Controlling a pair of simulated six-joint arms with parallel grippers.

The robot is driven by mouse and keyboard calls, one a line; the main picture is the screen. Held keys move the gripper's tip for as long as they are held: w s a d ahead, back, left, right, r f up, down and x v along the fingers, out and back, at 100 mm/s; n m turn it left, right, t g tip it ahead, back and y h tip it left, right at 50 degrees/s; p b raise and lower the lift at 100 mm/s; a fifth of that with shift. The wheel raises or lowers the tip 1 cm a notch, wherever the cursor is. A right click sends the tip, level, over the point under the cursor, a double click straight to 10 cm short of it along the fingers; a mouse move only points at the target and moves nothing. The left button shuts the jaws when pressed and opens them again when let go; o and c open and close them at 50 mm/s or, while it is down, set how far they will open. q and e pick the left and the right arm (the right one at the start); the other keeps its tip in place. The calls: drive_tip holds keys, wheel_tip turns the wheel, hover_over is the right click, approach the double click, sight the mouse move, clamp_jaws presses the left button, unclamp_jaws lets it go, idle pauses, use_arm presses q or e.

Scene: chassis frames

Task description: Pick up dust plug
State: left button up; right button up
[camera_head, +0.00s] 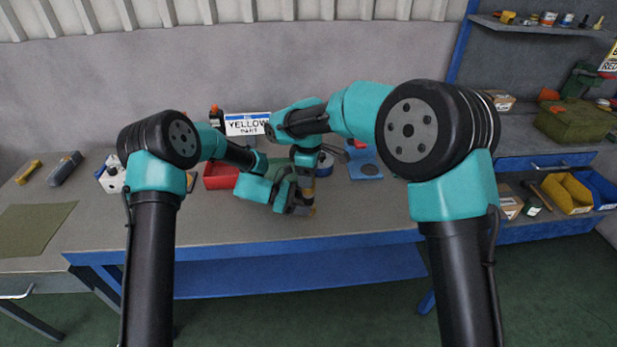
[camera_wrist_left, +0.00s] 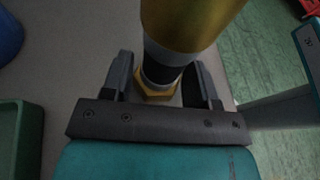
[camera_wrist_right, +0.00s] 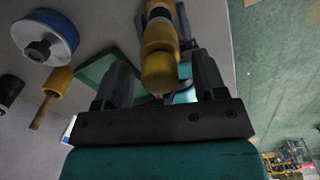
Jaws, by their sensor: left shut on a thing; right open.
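My left gripper (camera_head: 308,207), low over the bench, is shut on a brass-yellow cylindrical fitting. In the left wrist view the fitting (camera_wrist_left: 190,25) has a dark band and a hex collar (camera_wrist_left: 157,88) between the fingers (camera_wrist_left: 160,85). My right gripper (camera_head: 306,158) is just above it, pointing down. In the right wrist view the fitting's rounded yellow end (camera_wrist_right: 160,70), possibly the dust plug, lies between the open right fingers (camera_wrist_right: 163,78). I cannot tell whether they touch it. The fitting looks roughly upright in the head view, largely hidden by the grippers.
A red tray (camera_head: 220,176) and a yellow-paint sign (camera_head: 247,124) are behind the grippers. A blue plate (camera_head: 365,166) lies to the right. The right wrist view shows a blue reel (camera_wrist_right: 46,35), a yellow-handled tool (camera_wrist_right: 55,82) and a green tray. The bench front (camera_head: 370,222) is clear.

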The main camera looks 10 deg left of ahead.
drive_tip(key=shift+c, duration=0.5)
drive_tip(key=c, duration=0.9)
wheel_tip(320, 180, up, 10)
drive_tip(key=shift+r, duration=0.1)
idle(0.3)
use_arm(q)
drive_tip(key=o, duration=0.8)
